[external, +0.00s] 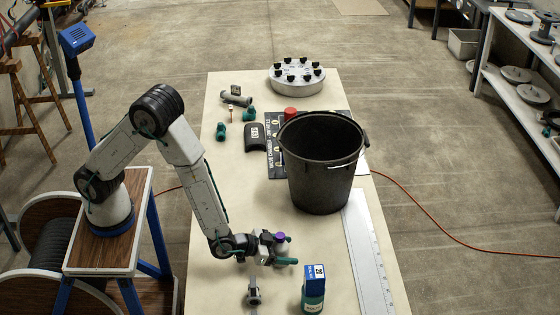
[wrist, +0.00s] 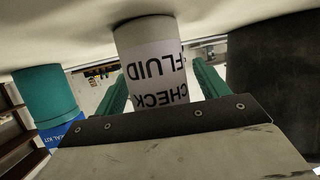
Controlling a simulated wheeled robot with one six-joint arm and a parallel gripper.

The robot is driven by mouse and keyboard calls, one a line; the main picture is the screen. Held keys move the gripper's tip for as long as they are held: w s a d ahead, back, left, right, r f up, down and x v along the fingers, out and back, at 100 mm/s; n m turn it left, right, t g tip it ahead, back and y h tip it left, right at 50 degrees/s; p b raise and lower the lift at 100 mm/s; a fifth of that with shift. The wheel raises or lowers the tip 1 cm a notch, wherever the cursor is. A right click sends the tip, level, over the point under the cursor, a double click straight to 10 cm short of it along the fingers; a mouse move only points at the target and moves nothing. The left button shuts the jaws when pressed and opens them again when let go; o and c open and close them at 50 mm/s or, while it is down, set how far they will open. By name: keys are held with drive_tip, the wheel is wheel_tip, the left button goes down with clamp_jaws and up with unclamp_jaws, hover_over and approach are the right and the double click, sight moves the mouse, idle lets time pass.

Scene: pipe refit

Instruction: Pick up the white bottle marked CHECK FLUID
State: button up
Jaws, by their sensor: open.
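The white bottle (wrist: 155,65) marked CHECK FLUID appears upside down in the wrist view, in the middle. Its black lettering faces the camera. My gripper (wrist: 160,70) has its two green fingers apart, one on each side of the bottle in that view. I cannot tell how deep the bottle is between them, and its lower part in the picture is hidden by my gripper's body. In the external view my gripper (external: 286,251) is low over the near part of the table. A small purple patch (external: 280,237) shows beside the fingers; the bottle's body is mostly hidden there.
A black bucket (external: 320,170) stands behind and right of my gripper. A teal container with a blue top (external: 314,288) stands close in front. A grey fitting (external: 253,291) and a steel ruler (external: 370,260) lie nearby. The table's left edge is beside my arm.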

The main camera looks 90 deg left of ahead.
drive_tip(key=c, duration=1.2)
drive_tip(key=shift+o, duration=0.2)
